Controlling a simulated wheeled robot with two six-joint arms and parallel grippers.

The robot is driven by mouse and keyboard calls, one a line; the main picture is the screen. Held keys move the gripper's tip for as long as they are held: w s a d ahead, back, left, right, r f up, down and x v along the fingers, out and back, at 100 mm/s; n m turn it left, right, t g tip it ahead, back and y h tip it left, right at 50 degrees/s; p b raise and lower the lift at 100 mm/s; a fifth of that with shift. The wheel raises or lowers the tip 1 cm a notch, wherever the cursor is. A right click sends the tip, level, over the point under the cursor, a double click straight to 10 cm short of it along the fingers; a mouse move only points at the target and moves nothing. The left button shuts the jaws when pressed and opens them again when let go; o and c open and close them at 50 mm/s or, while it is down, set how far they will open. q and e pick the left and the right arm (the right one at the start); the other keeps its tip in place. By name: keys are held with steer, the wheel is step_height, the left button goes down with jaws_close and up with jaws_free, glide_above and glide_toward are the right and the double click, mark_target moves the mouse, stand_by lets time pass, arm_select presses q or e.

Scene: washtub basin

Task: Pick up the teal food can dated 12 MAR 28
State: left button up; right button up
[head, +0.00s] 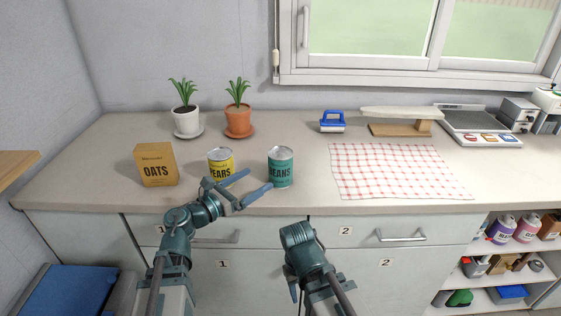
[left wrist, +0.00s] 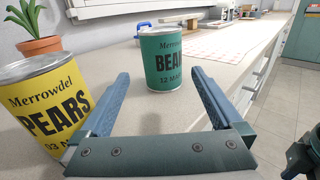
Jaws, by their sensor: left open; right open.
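The teal can (head: 281,168) stands upright on the counter, labelled BEANS. In the left wrist view the teal can (left wrist: 161,58) reads Merrowdel, BEANS and "12 MA", with the rest of the date out of sight round its side. My left gripper (head: 257,182) is open and empty, its fingers pointing toward the teal can from the left. In the left wrist view the can stands ahead of and between the two fingers (left wrist: 160,82), beyond their tips. My right gripper (head: 293,290) is low in front of the counter, its fingers mostly hidden in the head view.
A yellow PEARS can (head: 218,160) stands close left of my left gripper. An OATS box (head: 156,165) is further left. Potted plants (head: 186,112) (head: 238,120) stand behind. A checkered cloth (head: 395,170) lies to the right; the counter between it and the teal can is clear.

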mark_target(271, 170)
arm_select(q)
steer(key=x, duration=0.8)
steer(key=shift+w+d, duration=0.15)
steer(key=shift+d, duration=0.1)
steer(key=x, duration=0.5)
steer(key=shift+d+r+p, duration=0.2)
steer(key=shift+r+p, duration=0.1)
jaws_close()
